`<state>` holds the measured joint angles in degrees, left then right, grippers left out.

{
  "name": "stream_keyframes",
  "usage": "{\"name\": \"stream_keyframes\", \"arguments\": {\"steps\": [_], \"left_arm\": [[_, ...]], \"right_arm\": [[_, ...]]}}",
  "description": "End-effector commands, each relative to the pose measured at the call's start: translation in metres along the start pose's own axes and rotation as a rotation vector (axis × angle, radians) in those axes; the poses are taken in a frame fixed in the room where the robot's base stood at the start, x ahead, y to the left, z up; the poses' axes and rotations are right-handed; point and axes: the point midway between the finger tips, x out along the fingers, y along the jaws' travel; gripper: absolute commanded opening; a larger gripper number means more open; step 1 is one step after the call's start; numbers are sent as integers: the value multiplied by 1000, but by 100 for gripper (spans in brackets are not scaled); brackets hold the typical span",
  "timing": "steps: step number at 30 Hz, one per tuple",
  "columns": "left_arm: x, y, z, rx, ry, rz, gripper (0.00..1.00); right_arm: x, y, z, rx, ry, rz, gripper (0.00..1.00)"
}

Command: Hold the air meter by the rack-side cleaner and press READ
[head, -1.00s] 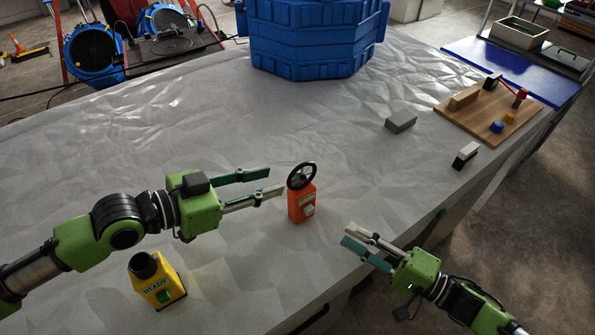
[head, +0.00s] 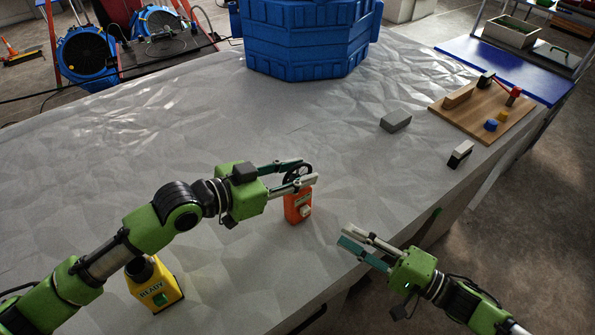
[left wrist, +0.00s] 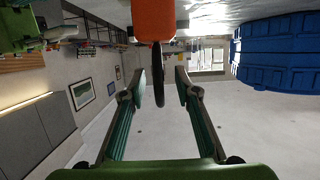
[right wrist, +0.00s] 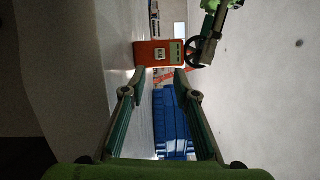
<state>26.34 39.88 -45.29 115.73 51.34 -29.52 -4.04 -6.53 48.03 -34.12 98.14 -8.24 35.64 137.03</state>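The air meter, an orange body (head: 297,208) with a black wheel on top and a pale button, stands on the grey table. My left gripper (head: 308,171) is at the wheel, one finger on each side. In the left wrist view the wheel (left wrist: 158,80) hangs edge-on below the orange body (left wrist: 154,20), between the spread fingers, with gaps on both sides. My right gripper (head: 345,236) is open and empty, to the right of the meter near the table edge. The right wrist view shows the meter's face and button (right wrist: 159,54) beyond its spread fingertips.
A yellow box marked READY (head: 153,284) stands beside my left arm. A large blue ribbed unit (head: 308,40) is at the back. A grey block (head: 396,121), a black-and-white block (head: 460,154) and a wooden board (head: 520,128) with small parts lie right. The table's left middle is clear.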

Motion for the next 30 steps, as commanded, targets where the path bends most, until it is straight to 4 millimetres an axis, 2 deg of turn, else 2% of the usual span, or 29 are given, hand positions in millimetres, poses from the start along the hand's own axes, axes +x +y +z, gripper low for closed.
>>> {"name": "stream_keyframes", "arguments": {"steps": [1,2,3,5,9,12,30], "left_arm": [[0,0,0,0,0,0,29],[0,0,0,0,0,0,24],[0,0,0,0,0,0,14],[0,0,0,0,0,0,0],[0,0,0,0,0,0,0],[0,0,0,0,0,0,0],[0,0,0,0,1,0,0]], "right_arm": [[0,0,0,0,0,0,28],[0,0,0,0,0,0,28],[0,0,0,0,0,0,28],[0,0,0,0,0,0,28],[0,0,0,0,0,0,25],[0,0,0,0,0,0,0],[0,0,0,0,0,0,0]]}}
